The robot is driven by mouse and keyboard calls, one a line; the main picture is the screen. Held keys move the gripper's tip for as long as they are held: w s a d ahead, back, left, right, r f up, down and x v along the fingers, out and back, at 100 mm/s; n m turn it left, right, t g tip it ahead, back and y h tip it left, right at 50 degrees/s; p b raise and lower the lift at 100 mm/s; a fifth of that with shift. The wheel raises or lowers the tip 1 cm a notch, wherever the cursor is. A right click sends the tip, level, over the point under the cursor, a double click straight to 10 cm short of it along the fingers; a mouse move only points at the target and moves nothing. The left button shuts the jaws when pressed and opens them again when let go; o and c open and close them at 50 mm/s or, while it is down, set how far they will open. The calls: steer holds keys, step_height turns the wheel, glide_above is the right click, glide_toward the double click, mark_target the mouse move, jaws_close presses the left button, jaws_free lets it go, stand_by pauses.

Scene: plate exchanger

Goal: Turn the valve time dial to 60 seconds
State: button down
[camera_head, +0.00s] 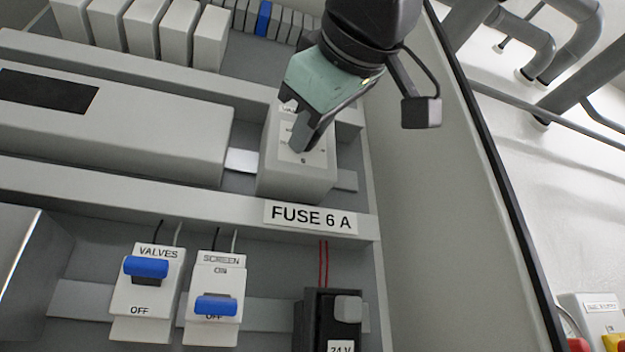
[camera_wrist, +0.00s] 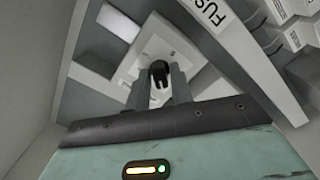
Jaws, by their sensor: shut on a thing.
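The valve time dial is a small dark knob (camera_wrist: 159,72) on the face of a light grey module (camera_head: 290,180), at the upper middle in the head view. In the wrist view the knob sits between the two fingertips of my gripper (camera_wrist: 160,88), and the fingers are closed on it. In the head view my gripper (camera_head: 303,138) reaches down from above onto the module's face and hides the knob and much of the scale. The printed marks around the knob are too small to read, so the dial's setting cannot be told.
Below the module is a "FUSE 6 A" label (camera_head: 311,217). Lower down are the VALVES switch (camera_head: 145,290), the SCREEN switch (camera_head: 215,285) and a black 24 V unit (camera_head: 328,318). A long grey cover (camera_head: 170,125) lies left. The cabinet's side wall (camera_head: 430,170) stands close on the right.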

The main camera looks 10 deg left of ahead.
steer(key=c, duration=1.4)
jaws_free()
steer(key=shift+c, duration=0.2)
steer(key=b+v, duration=0.1)
steer(key=v, duration=0.6)
steer(key=shift+s+b, duration=0.25)
steer(key=shift+b, duration=0.15)
steer(key=shift+d, duration=0.1)
